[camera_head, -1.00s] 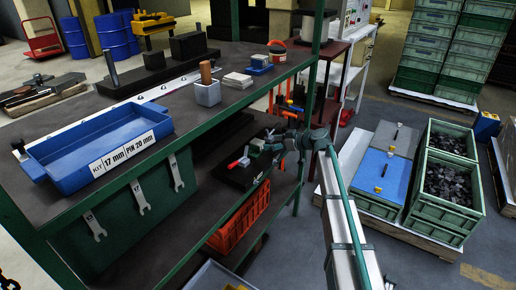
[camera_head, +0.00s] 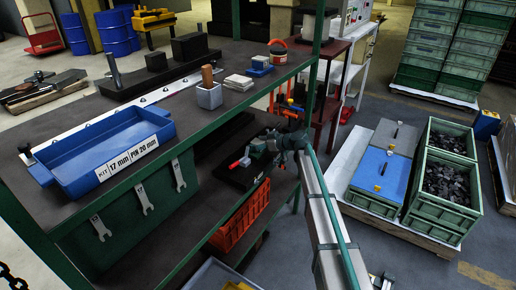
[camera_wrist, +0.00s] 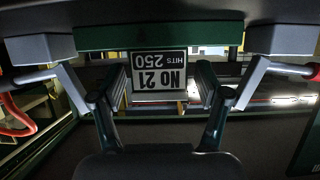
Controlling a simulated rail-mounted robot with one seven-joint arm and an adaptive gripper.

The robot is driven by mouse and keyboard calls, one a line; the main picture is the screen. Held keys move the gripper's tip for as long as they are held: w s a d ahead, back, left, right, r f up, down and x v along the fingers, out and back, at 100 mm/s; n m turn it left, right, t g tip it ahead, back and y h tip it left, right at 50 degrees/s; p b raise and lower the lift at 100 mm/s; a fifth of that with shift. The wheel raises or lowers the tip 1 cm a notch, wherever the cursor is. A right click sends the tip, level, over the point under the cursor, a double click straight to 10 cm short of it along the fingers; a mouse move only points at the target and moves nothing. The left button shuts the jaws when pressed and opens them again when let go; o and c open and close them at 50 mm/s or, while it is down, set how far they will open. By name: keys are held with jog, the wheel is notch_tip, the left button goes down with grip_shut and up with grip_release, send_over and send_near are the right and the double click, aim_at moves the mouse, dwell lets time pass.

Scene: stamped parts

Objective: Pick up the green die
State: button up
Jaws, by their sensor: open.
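My gripper (camera_head: 262,145) reaches in over the lower shelf from the right. In the wrist view, its two fingers (camera_wrist: 161,90) are open and apart. A dark green block face (camera_wrist: 160,36), which looks like the green die, spans the top of that view. A white label (camera_wrist: 159,72) reading "NO 21 HITS 250" shows upside down between the fingers. I cannot tell whether the fingers touch anything. In the head view, my gripper hides most of the die. A black fixture (camera_head: 232,177) with a red-handled clamp (camera_head: 240,162) sits beneath and left of my gripper.
The upper shelf (camera_head: 190,128) is above and left of my gripper, holding a blue kit tray (camera_head: 62,178). A green post (camera_head: 313,75) stands close to my arm. An orange crate (camera_head: 240,224) is below.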

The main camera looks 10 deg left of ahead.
grip_shut()
jog(key=shift+r, duration=0.1)
dwell(0.3)
jog(key=shift+r, duration=0.1)
